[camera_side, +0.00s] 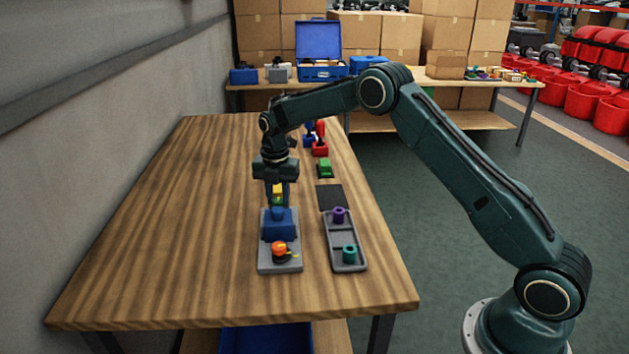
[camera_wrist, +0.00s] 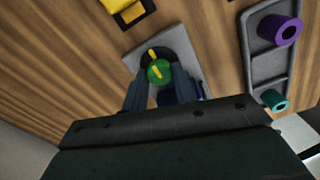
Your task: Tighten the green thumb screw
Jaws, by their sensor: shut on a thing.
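The green thumb screw (camera_wrist: 159,72) is round, with a yellow bar across it and a dark ring around it. It also shows in the side view (camera_side: 277,201), small and partly hidden by my fingers. My gripper (camera_wrist: 160,82) is shut on the green thumb screw, one finger on each side. In the side view my gripper (camera_side: 277,194) points straight down at the far end of the grey base plate (camera_side: 280,266). That plate carries a blue block (camera_side: 279,223) and an orange-red knob (camera_side: 279,248) with a yellow mark. I cannot tell how deep the screw sits.
A grey tray (camera_side: 347,232) with a purple bushing (camera_side: 339,215) and a teal bushing (camera_side: 348,254) lies to the right. The left side of the table is clear.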

